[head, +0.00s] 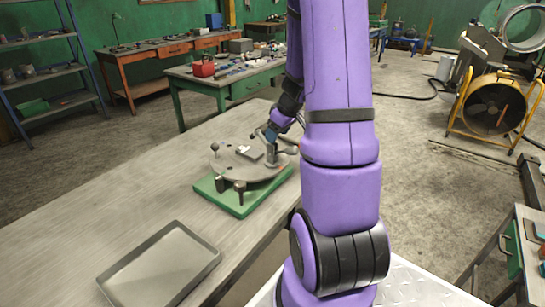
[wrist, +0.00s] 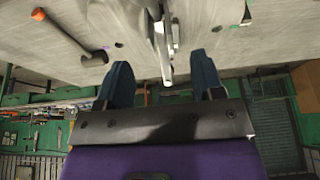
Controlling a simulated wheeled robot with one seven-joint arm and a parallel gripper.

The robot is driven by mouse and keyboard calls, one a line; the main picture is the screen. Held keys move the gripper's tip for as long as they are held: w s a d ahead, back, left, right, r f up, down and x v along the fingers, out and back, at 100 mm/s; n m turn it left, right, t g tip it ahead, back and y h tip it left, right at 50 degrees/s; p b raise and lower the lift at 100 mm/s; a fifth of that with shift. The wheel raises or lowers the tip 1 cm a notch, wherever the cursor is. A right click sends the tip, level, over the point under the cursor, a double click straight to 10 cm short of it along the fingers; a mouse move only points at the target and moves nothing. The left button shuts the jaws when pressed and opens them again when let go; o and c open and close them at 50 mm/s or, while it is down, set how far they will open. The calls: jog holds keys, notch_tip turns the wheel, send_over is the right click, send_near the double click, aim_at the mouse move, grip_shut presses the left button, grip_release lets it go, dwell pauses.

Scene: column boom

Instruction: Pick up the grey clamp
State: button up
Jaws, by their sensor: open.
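A grey clamp (head: 271,157) stands upright at the right side of a round grey plate, on a green base (head: 240,204). My gripper (head: 268,134) is just above and behind it, partly hidden by my arm. In the wrist view my gripper (wrist: 163,82) is open, with its two dark blue fingers apart. A grey metal piece, which looks like the clamp (wrist: 162,42), extends into the space between the fingers. I cannot tell whether either finger touches it.
An empty grey tray (head: 160,268) lies at the front of the table (head: 75,222). The plate (head: 238,163) carries a small pale block and posts. The table's left part is clear.

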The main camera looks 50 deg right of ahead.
aim_at(272, 157)
jog(key=shift+x, duration=2.9)
jog(key=shift+s, duration=0.15)
jog(key=c, duration=1)
